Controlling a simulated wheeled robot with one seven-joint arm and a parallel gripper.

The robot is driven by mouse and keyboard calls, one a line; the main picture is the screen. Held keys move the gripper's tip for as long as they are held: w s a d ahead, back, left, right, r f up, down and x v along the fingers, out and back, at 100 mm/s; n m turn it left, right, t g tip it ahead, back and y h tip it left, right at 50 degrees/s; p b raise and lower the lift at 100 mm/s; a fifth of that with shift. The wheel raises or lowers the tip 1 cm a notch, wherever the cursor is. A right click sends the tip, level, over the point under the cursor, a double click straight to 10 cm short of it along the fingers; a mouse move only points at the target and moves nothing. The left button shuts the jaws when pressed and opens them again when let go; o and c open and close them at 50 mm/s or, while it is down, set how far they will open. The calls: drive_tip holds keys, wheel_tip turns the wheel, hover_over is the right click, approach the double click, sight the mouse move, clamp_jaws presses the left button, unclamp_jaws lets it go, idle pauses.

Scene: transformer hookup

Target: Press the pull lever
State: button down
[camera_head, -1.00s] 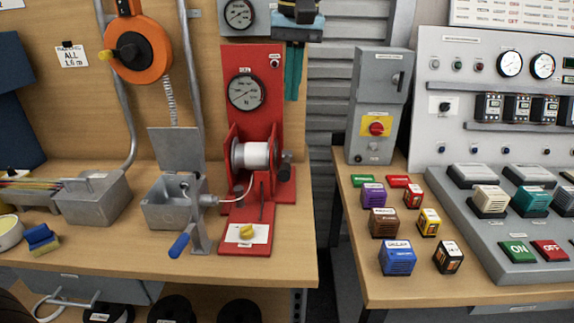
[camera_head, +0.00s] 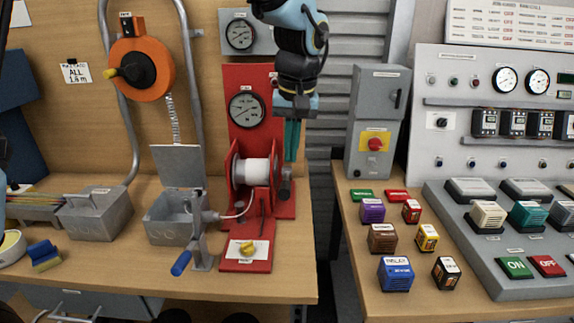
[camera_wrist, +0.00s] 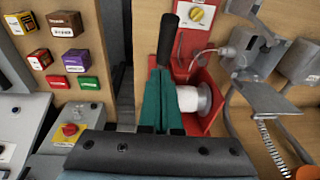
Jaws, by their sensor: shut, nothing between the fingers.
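The red pull stand (camera_head: 248,150) has a round gauge and a white drum, and it stands on the left bench. A black lever handle (camera_head: 286,190) is on its right side; this handle also shows in the wrist view (camera_wrist: 171,38). My gripper (camera_head: 292,158) is above and behind the handle in the head view, its teal fingers together and empty. In the wrist view my gripper (camera_wrist: 158,72) lies close below the black handle, beside the white drum. I cannot tell whether they touch.
A grey box with a blue-handled lever (camera_head: 182,262) stands left of the red stand. A grey switch box (camera_head: 378,110) with a red knob stands on the right bench, behind several coloured blocks. A gap (camera_head: 325,210) separates the benches.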

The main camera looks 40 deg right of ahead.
sight(286, 184)
drive_tip(key=shift+s+a+f+p, duration=0.1)
drive_tip(key=shift+a+f+p, duration=0.15)
drive_tip(key=shift+f, duration=0.5)
drive_tip(key=shift+s+a+f+p, duration=0.1)
drive_tip(key=shift+a+f+p, duration=0.1)
drive_tip(key=shift+f, duration=0.5)
drive_tip(key=shift+s+a+f+p, duration=0.1)
drive_tip(key=shift+a+f+p, duration=0.15)
drive_tip(key=shift+f, duration=0.5)
drive_tip(key=shift+f+b, duration=0.15)
drive_tip(key=shift+b, duration=0.25)
